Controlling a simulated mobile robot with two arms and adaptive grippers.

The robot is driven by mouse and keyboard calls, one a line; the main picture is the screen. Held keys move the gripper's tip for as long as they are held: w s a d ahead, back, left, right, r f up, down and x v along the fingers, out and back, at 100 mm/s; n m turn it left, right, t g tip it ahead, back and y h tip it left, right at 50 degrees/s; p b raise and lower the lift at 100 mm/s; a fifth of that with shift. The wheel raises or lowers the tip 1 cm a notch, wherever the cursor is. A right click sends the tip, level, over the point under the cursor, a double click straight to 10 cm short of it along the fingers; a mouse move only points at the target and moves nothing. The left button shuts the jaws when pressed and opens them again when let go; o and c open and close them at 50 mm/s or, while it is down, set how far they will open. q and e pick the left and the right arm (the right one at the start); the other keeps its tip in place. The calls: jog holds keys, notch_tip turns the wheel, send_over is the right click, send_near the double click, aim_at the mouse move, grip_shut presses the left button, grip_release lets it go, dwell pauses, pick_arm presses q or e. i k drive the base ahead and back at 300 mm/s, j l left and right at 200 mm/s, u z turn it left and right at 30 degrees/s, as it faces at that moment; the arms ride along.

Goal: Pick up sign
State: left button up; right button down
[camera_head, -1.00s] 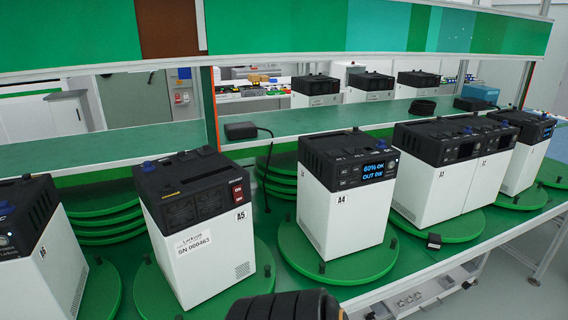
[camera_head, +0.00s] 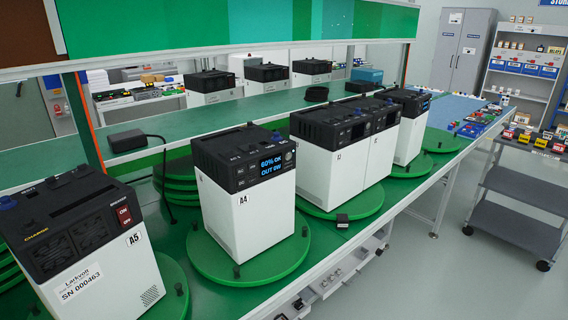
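No sign can be told for certain. Small upright cards or blocks (camera_head: 541,142) in red, yellow and white stand on the top shelf of a grey cart at the right, too small to read. Neither of my grippers is in view.
White and black power units, such as A4 (camera_head: 247,215) and A5 (camera_head: 95,265), stand on green turntables along the green bench (camera_head: 440,170). The grey cart (camera_head: 520,190) stands right of the bench, with open floor (camera_head: 430,270) before it. A shelf rack (camera_head: 525,75) and grey cabinet (camera_head: 464,50) stand behind.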

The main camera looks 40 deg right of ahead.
aim_at(509, 135)
jog(key=z, duration=1.15)
jog(key=u, duration=2.4)
jog(key=l+z, duration=0.1)
jog(key=z, duration=0.35)
jog(key=l+z, duration=0.15)
jog(key=z, duration=0.3)
jog(key=l+z, duration=0.15)
jog(key=z, duration=0.3)
jog(key=l+z, duration=0.1)
jog(key=z, duration=0.35)
jog(key=l+z, duration=0.15)
jog(key=z, duration=0.3)
jog(key=l+z, duration=0.1)
jog(key=z, duration=0.35)
jog(key=i+l+z, duration=0.75)
jog(key=i, duration=0.2)
jog(key=i+z, duration=0.4)
jog(key=i+j+z, duration=0.1)
jog(key=i+z, duration=0.25)
jog(key=i, duration=0.25)
jog(key=i+j, duration=0.1)
jog(key=i, duration=0.95)
